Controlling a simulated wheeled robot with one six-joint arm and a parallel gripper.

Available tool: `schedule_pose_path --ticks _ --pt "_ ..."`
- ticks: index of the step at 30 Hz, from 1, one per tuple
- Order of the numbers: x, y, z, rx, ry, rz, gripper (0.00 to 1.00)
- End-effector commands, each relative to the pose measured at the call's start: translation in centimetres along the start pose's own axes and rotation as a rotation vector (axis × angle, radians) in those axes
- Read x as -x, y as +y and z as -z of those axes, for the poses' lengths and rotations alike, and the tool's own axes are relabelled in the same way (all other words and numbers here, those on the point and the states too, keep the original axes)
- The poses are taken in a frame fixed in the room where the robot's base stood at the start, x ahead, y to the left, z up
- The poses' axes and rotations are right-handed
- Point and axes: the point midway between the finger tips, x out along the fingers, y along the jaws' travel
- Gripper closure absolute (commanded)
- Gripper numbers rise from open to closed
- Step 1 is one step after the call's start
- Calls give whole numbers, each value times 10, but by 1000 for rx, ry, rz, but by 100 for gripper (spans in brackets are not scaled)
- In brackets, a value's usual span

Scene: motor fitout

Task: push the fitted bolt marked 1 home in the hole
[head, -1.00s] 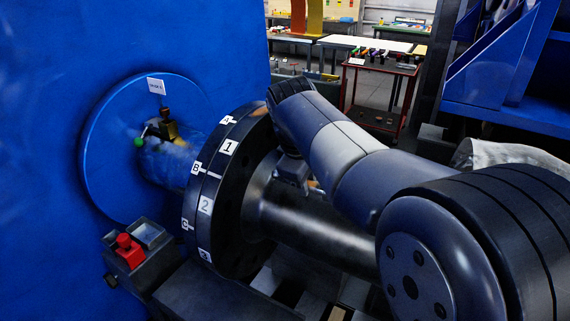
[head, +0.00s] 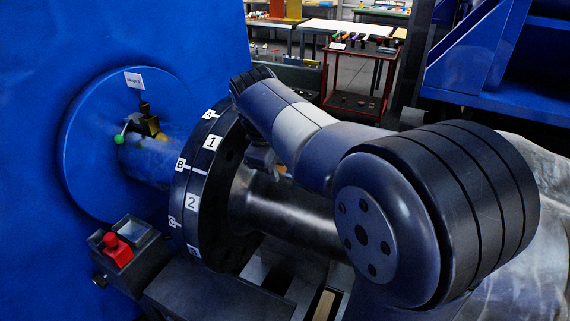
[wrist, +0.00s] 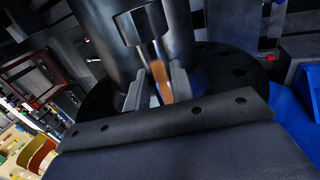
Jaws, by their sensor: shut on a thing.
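The black flange disc (head: 222,225) stands in front of the blue housing, with white labels A, B, C and 1, 2 on its rim. My gripper (head: 262,158) is at the disc's right-hand face, close to label 1 and just above the grey shaft; my arm partly hides it. In the wrist view my gripper (wrist: 158,84) has its two grey fingers on either side of an orange-brown piece, which I take to be the bolt marked 1 (wrist: 161,80). No number on it is readable. The hole and the bolt's depth in it are hidden.
The thick grey shaft (head: 300,222) runs right from the disc, below my gripper. A box with a red button (head: 117,250) stands at lower left. A red trolley (head: 360,75) and benches are behind, and a blue rack (head: 495,90) is at upper right.

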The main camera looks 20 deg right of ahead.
Motion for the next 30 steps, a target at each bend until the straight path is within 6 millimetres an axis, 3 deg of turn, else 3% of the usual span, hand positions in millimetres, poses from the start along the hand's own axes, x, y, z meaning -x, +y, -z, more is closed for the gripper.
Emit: schedule_pose_path --ticks 12,30 --pt "2 1 28 -1 2 -3 100" --pt "1 1 31 -1 3 -3 100"
